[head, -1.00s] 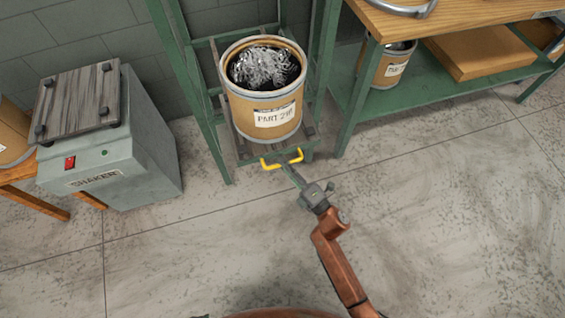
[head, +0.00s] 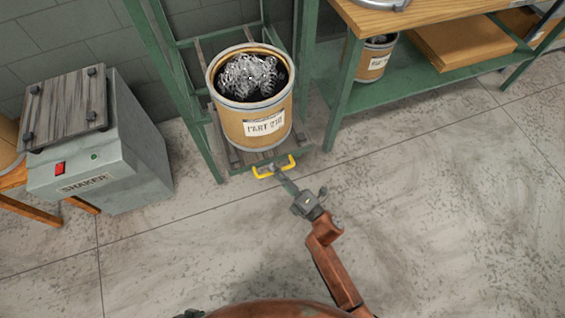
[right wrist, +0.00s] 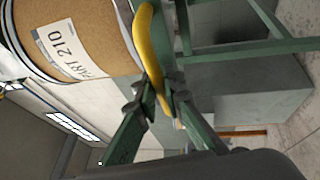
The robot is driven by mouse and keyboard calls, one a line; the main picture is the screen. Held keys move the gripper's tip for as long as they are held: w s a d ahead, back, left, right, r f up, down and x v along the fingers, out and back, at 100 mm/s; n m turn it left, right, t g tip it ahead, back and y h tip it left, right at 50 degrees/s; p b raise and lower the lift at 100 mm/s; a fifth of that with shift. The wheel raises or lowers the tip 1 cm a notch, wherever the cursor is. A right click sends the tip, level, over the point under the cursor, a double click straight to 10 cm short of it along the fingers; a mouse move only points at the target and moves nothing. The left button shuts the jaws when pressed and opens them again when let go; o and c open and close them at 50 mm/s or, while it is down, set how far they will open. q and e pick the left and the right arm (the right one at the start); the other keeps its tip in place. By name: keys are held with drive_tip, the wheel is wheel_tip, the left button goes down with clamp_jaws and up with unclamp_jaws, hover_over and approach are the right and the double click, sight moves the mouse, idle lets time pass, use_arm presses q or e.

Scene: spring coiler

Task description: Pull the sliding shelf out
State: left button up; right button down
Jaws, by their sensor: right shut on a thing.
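The sliding shelf (head: 231,157) is a slatted green platform low in a tall green frame (head: 199,143). It carries a brown drum (head: 252,126) labelled PART 210, with shiny metal coils inside. A yellow U-shaped handle (head: 290,163) sits on the shelf's front edge. My right gripper (head: 277,172) is shut on the handle bar. In the right wrist view my right gripper (right wrist: 160,100) has its two dark green fingers on either side of the yellow bar (right wrist: 149,45), with the drum (right wrist: 95,35) beyond at the upper left.
A grey shaker box (head: 137,150) stands left of the frame. A wooden-topped workbench (head: 400,17) with a green lower shelf (head: 420,82) stands at the right. The concrete floor (head: 440,210) in front is open.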

drive_tip(key=c, duration=2)
unclamp_jaws()
drive_tip(key=v, duration=1.2)
drive_tip(key=shift+d, duration=0.1)
